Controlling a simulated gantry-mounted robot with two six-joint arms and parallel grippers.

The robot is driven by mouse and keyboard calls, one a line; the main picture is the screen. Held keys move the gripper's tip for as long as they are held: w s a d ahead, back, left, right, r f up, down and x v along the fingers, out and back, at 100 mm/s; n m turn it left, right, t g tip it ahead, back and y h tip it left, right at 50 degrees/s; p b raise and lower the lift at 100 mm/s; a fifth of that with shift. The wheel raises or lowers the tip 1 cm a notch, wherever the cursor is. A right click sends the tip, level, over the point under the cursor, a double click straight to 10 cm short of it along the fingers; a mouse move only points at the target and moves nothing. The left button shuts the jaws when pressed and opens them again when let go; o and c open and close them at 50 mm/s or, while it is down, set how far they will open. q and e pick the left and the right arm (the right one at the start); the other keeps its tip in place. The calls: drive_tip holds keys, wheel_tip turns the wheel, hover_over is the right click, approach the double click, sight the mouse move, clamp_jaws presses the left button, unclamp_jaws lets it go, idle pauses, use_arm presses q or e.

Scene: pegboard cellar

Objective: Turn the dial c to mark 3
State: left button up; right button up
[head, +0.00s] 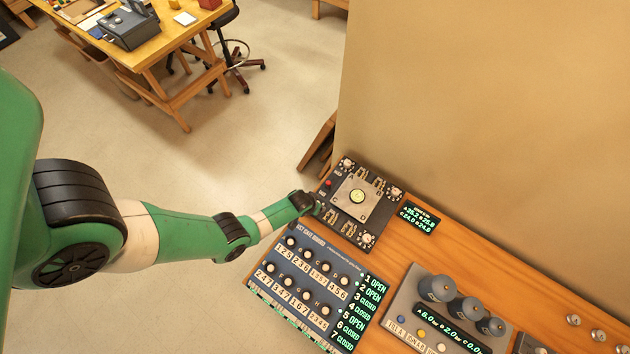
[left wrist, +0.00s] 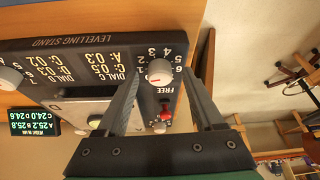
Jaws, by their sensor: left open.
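The levelling stand (head: 338,216) is a dark panel on the wooden bench, with a pale square plate in its middle and dials near its corners. My left gripper (head: 312,204) is at the stand's left corner in the head view and hides the dial there. In the left wrist view, that white-capped dial (left wrist: 160,71) with a red pointer sits between the tips of my open left gripper (left wrist: 162,68). Its numbers appear upside down, and the pointer is toward the low numbers on the left. I cannot make out its letter. My right gripper is out of view.
A red switch (left wrist: 165,109) marked FREE is close by the dial. Another dial (left wrist: 9,78) is at the left edge. A blue panel (head: 306,281) of knobs and a grey unit (head: 432,307) with cylinders stand nearby. A small display (head: 420,218) lies beside the stand.

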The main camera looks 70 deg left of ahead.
use_arm(q)
drive_tip(key=shift+w+a+f, duration=0.1)
drive_tip(key=shift+f, duration=0.1)
clamp_jaws()
idle(0.3)
drive_tip(key=shift+m, duration=0.3)
